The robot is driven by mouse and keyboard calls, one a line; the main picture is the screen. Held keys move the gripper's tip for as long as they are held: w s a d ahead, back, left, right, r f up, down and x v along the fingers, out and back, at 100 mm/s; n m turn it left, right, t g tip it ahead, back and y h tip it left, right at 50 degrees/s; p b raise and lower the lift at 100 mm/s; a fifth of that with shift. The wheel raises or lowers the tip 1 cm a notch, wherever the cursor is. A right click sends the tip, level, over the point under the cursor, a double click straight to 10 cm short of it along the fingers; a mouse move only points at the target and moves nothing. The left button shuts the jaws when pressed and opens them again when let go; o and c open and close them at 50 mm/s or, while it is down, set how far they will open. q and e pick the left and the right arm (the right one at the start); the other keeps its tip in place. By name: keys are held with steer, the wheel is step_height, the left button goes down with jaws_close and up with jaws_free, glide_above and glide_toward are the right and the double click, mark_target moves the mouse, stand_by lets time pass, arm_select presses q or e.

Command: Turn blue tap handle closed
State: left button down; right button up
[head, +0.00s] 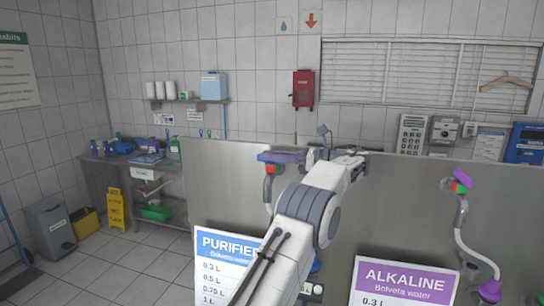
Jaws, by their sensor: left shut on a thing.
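The blue tap handle (276,156) sits at the top of the steel panel, on a tap with a red part (270,169) and a pale spout pipe below it. My left arm reaches up from the bottom middle, and its left gripper (309,156) is at the right end of the handle, shut on it. The fingertips are small in this view and partly merge with the handle. My right gripper is not in view.
A second tap with a purple handle (462,178) is on the right of the steel panel (400,205). A PURIFIED sign (222,255) and an ALKALINE sign (404,282) stand in front. A cluttered side table (95,160) and yellow floor sign (117,208) are at left.

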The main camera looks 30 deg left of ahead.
arm_select(q)
steer(key=shift+r, duration=0.1)
steer(key=c, duration=0.9)
jaws_free()
steer(key=shift+o, duration=0.2)
steer(key=shift+m+t, duration=0.4)
steer(key=shift+t, duration=0.2)
